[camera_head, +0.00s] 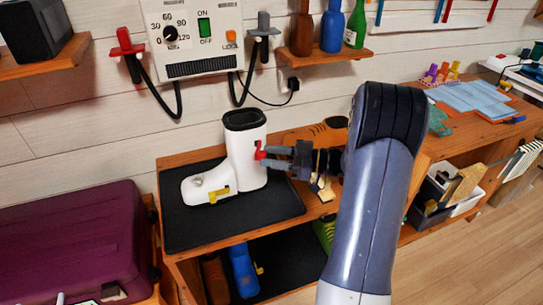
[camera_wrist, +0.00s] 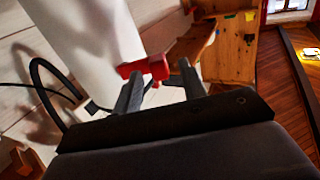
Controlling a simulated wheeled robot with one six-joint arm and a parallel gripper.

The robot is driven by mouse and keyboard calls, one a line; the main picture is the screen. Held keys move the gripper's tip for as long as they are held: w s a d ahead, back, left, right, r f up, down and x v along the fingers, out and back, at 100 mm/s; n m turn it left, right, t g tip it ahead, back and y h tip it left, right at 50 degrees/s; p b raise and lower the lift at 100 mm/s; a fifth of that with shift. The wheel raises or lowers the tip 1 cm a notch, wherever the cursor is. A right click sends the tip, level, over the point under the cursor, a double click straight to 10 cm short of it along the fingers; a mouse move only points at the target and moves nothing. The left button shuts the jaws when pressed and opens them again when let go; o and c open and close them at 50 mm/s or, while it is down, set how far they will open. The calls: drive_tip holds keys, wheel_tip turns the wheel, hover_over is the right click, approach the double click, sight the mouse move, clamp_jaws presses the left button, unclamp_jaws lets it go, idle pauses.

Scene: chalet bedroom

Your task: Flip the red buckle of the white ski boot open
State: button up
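The white ski boot (camera_head: 243,160) stands upright on a black mat (camera_head: 200,226), its toe to the left. Its red buckle (camera_head: 260,151) is on the right side of the shaft, and a yellow buckle (camera_head: 219,195) is low on the foot. My gripper (camera_head: 268,158) reaches in from the right, its fingertips at the red buckle. In the wrist view the red buckle (camera_wrist: 145,68) shows just beyond the fingertips of my gripper (camera_wrist: 160,76). The fingers are apart with a gap between them. I cannot tell whether the left finger touches the buckle.
A control box (camera_head: 190,35) with hanging cables is on the wall behind the boot. A purple case (camera_head: 70,240) lies at the left. A shelf with bottles (camera_head: 332,28) is above. A dark bin (camera_head: 430,205) stands at the right. Wooden floor is clear at the lower right.

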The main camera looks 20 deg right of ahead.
drive_tip(key=v, duration=1)
drive_tip(key=shift+d, duration=0.2)
drive_tip(key=shift+a, duration=0.1)
drive_tip(key=x, duration=1)
drive_tip(key=shift+a, duration=0.4)
drive_tip(key=shift+w+m+t+h, duration=0.1)
drive_tip(key=shift+m+t+h, duration=0.2)
drive_tip(key=shift+t, duration=0.1)
